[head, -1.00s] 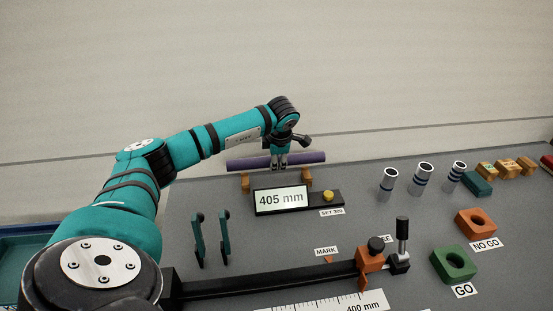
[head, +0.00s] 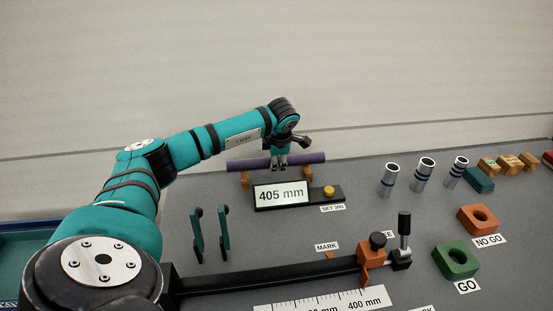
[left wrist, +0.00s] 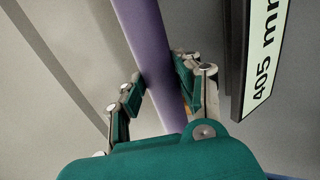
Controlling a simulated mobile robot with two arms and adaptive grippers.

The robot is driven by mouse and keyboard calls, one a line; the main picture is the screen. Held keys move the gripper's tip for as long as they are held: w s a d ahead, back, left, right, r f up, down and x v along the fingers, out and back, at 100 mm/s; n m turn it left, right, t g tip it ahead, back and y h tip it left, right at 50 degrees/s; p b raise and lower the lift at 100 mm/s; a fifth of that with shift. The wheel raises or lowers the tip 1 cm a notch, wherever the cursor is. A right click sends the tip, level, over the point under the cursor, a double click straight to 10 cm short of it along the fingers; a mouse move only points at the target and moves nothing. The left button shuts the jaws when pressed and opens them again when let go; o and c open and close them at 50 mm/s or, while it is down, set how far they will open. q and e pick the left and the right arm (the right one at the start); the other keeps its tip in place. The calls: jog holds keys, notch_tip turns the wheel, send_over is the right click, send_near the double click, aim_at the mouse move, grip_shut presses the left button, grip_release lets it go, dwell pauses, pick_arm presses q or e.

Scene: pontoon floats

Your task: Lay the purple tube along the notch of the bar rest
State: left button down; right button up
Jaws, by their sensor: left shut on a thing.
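The long purple tube (head: 250,163) lies level across the back of the table in the head view. My left gripper (head: 280,164) is shut on its middle from above. In the left wrist view the tube (left wrist: 145,40) runs between the two fingers (left wrist: 158,92). The bar rest shows as small orange-brown supports (head: 245,180) just below the tube, behind the display. The tube is lined up over them; I cannot tell whether it touches the notch. My right gripper is out of view.
The 405 mm display (head: 282,194) stands just in front of the rest. Teal upright brackets (head: 197,235), a measuring slide with an orange clamp (head: 371,260), metal cylinders (head: 423,174), a green GO block (head: 456,260) and an orange NO GO block (head: 478,220) occupy the table.

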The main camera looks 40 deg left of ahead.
pick_arm(q)
jog(key=shift+f+b, duration=0.85)
jog(key=shift+f, duration=0.4)
jog(key=c, duration=0.8)
grip_release()
jog(key=shift+c, duration=0.2)
jog(key=v, duration=1.2)
